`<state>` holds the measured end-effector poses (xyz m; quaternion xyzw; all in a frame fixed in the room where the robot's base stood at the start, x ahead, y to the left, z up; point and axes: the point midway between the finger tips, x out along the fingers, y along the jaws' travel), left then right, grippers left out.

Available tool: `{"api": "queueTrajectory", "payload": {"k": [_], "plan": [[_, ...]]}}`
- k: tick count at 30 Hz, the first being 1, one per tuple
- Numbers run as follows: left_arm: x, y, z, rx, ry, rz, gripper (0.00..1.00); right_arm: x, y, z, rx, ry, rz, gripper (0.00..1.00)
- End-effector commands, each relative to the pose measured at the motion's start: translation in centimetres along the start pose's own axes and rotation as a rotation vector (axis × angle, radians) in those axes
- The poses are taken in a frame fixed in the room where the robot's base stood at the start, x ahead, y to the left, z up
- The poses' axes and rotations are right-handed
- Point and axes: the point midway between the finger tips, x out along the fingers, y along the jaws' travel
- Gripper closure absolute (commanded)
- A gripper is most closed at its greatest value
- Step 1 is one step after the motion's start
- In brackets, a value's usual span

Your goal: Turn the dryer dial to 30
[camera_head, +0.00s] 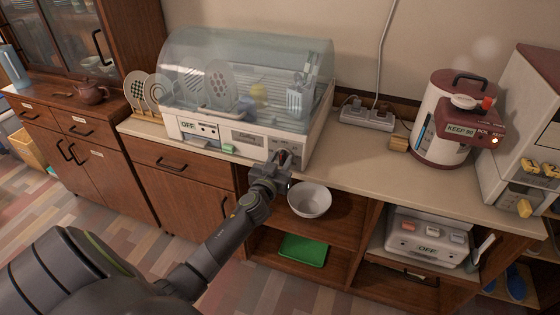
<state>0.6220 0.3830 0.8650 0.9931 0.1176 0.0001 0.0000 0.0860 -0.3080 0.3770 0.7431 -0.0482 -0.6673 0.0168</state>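The dish dryer (205,134) stands on the counter with its clear domed lid down over plates and utensils. A label on its front panel reads OFF. My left gripper (281,160) is at the right end of the dryer's front panel, where the dial would be. The gripper covers that spot, so the dial and its setting are hidden. I cannot tell whether the fingers are closed on the dial. My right gripper is not in view.
A white bowl (310,199) sits just right of my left gripper, below the counter edge. A water boiler (441,132) and a power strip (367,115) stand on the counter to the right. The counter between dryer and boiler is mostly clear.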

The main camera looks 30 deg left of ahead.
Motion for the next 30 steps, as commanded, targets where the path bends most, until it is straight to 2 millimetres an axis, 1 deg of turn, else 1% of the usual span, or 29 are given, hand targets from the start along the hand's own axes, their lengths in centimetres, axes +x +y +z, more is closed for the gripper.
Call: {"api": "queueTrajectory", "payload": {"k": [2, 9, 10, 20, 26, 30], "plan": [[-0.02, -0.01, 0.00, 0.000, 0.000, 0.000, 0.67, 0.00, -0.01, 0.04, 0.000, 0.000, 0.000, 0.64], [-0.04, -0.01, 0.01, 0.000, 0.000, 0.000, 0.98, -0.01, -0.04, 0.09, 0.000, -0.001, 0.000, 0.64], [-0.04, -0.01, 0.01, 0.000, 0.000, 0.000, 1.00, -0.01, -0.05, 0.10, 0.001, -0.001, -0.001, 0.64], [-0.05, 0.01, 0.04, 0.026, -0.001, 0.000, 1.00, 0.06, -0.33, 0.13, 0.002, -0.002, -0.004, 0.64], [-0.06, 0.07, 0.09, 0.118, -0.001, 0.000, 1.00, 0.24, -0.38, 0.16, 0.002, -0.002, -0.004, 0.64], [-0.06, 0.12, 0.10, 0.225, 0.000, 0.000, 1.00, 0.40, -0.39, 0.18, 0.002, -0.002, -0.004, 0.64]]}}
